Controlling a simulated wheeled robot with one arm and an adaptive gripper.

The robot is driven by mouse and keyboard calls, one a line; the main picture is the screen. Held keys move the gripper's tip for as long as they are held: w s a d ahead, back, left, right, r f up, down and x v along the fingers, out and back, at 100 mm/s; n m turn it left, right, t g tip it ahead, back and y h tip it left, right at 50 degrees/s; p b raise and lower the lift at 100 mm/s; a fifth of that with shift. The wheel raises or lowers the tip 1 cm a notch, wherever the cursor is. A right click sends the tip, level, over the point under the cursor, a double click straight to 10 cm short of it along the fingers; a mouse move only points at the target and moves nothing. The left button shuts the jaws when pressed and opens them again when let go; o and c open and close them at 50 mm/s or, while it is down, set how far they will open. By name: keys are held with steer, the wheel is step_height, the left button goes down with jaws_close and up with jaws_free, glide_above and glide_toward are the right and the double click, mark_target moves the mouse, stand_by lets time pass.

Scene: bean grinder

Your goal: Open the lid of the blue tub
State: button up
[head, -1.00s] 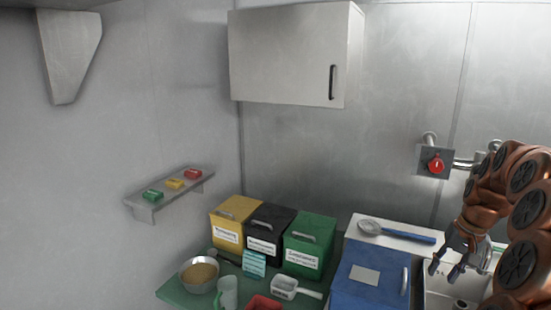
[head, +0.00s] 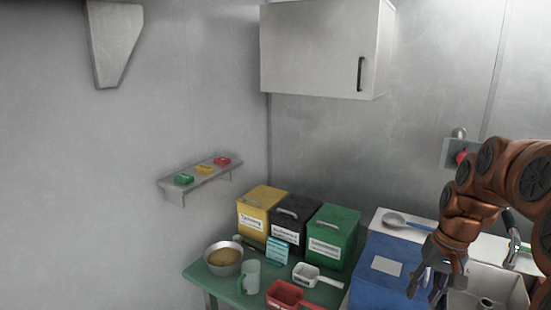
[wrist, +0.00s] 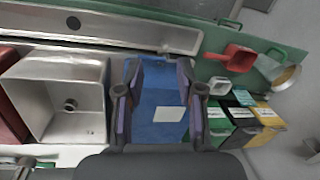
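The blue tub (head: 365,281) stands at the lower right of the head view. Its lid is shut and carries a pale blank label (head: 386,265). My gripper (head: 424,291) is at the tub's right side in the head view and hides that part of the lid. In the wrist view the blue tub (wrist: 158,128) lies below and between the two spread fingers of my gripper (wrist: 158,72). The fingers are open with nothing between them. The lid's handle is not clearly visible now. I cannot tell whether a finger touches the tub.
Green (head: 331,235), black (head: 283,237) and yellow (head: 252,220) tubs stand to the left. A red scoop (head: 284,295), a white scoop (head: 306,273), a mug and a bowl (head: 223,262) are on the green table. A spoon (head: 396,219) lies behind the blue tub. A sink (wrist: 62,98) adjoins it.

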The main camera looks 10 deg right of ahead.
steer(key=s+a+f+n+g+b, duration=0.1)
steer(key=s+a+f+n+b, duration=0.3)
steer(key=s+a, duration=0.75)
steer(key=s+a+f+h+b, duration=0.1)
steer(key=s+a+f, duration=0.2)
steer(key=s+f, duration=0.1)
steer(key=s+a+f+g+b, duration=0.1)
steer(key=s+a+f, duration=0.2)
steer(key=s, duration=0.3)
steer(key=shift+s+a+f+n+h, duration=0.3)
steer(key=shift+s+f+h, duration=0.1)
steer(key=shift+f, duration=0.15)
